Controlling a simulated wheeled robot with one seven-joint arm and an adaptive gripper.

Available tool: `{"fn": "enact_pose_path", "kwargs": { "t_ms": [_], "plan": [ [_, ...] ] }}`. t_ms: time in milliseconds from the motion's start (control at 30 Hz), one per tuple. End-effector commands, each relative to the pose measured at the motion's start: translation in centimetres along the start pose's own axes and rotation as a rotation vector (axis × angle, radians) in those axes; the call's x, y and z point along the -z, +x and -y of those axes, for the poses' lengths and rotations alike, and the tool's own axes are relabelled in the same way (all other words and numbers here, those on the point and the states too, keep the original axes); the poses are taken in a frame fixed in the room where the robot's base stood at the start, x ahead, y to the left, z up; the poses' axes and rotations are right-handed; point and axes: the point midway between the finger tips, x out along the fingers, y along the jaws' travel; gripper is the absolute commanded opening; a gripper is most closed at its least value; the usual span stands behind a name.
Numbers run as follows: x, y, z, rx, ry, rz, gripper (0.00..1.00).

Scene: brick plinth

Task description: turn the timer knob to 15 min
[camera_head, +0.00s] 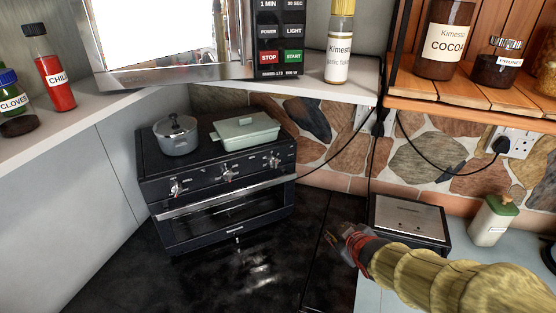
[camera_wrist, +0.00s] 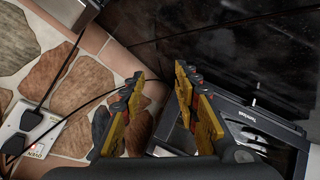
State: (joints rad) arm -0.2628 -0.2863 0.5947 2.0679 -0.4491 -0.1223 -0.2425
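A black toaster oven (camera_head: 222,210) stands on the dark counter at left of centre in the head view. Its sloped front panel carries a left knob (camera_head: 176,188), a middle knob (camera_head: 228,173) and a right knob (camera_head: 275,160). The panel lettering is too small to read, so I cannot tell which is the timer or its setting. My gripper (camera_head: 338,238) is to the right of the oven, apart from it. In the wrist view my gripper (camera_wrist: 159,74) shows two separated yellow-and-black fingers with nothing between them. The oven knobs do not show clearly there.
A grey pot (camera_head: 177,137) and a pale green lidded dish (camera_head: 245,131) stand on the oven. A toaster (camera_head: 409,222) is just behind my gripper, and a microwave (camera_head: 170,40) is above on a shelf. Dark counter (camera_head: 240,272) lies clear before the oven.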

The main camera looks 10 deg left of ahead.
Motion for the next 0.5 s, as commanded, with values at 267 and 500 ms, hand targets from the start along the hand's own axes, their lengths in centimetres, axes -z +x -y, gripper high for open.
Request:
{"fn": "enact_pose_path", "kwargs": {
  "t_ms": [267,500],
  "plan": [
    [12.9,1.0,0.8,-0.063,-0.32,-0.501,0.31],
    [19.6,-3.6,0.9,-0.147,-0.459,-0.785,0.31]
  ]
}}
